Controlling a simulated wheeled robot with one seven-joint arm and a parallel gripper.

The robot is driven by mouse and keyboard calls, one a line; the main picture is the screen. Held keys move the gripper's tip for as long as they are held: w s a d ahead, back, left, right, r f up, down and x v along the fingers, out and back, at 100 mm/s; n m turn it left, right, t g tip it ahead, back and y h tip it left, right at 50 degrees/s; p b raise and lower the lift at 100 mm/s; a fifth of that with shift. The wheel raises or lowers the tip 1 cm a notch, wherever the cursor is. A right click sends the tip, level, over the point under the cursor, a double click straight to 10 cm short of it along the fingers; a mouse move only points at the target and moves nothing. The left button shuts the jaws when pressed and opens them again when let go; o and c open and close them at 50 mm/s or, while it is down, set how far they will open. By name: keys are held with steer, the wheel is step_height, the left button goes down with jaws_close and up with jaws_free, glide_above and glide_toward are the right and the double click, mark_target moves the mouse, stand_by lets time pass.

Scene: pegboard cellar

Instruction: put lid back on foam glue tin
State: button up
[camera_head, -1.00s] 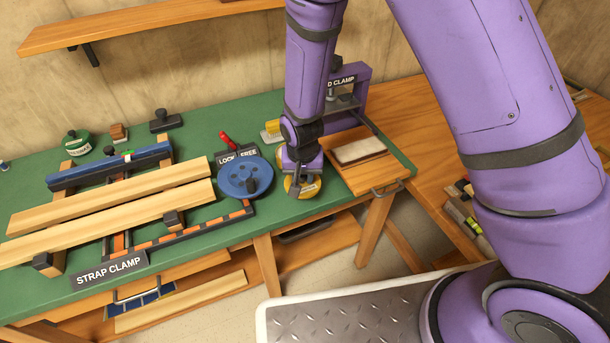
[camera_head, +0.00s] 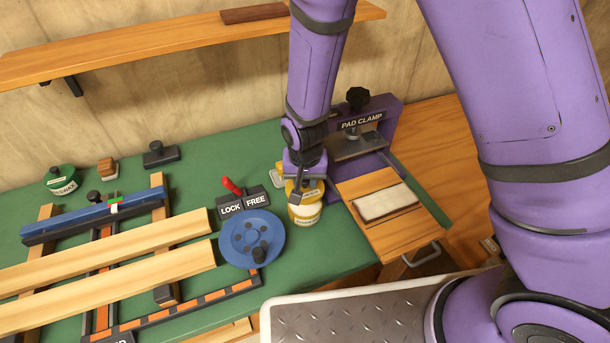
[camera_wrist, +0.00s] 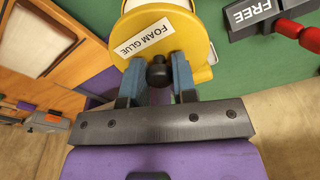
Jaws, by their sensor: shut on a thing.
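My gripper (camera_head: 303,192) is shut on the black knob (camera_wrist: 159,72) of a yellow lid (camera_wrist: 185,40) labelled FOAM GLUE in the wrist view. The foam glue tin (camera_head: 306,213), pale with yellow bands and a label, stands on the green bench top right of the blue wheel in the head view. The gripper and lid are right over the tin. My fingers hide part of the lid, and I cannot tell whether it sits fully on the rim or just above it.
The blue wheel (camera_head: 250,240) and a LOCK/FREE plate (camera_head: 243,203) with a red lever stand close on the left. A wooden board with a pale pad (camera_head: 385,203) and the purple pad clamp (camera_head: 372,125) are on the right. A green tin (camera_head: 61,180) stands far left.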

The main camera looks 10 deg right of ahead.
mark_target(305, 188)
steer(key=shift+f, duration=2.4)
steer(key=shift+f, duration=0.2)
stand_by(0.3)
steer(key=o, duration=1.5)
steer(key=shift+s, duration=0.1)
steer(key=shift+c, duration=0.2)
steer(key=shift+r, duration=0.1)
steer(key=shift+r, duration=3.4)
steer(key=shift+c, duration=0.4)
jaws_close()
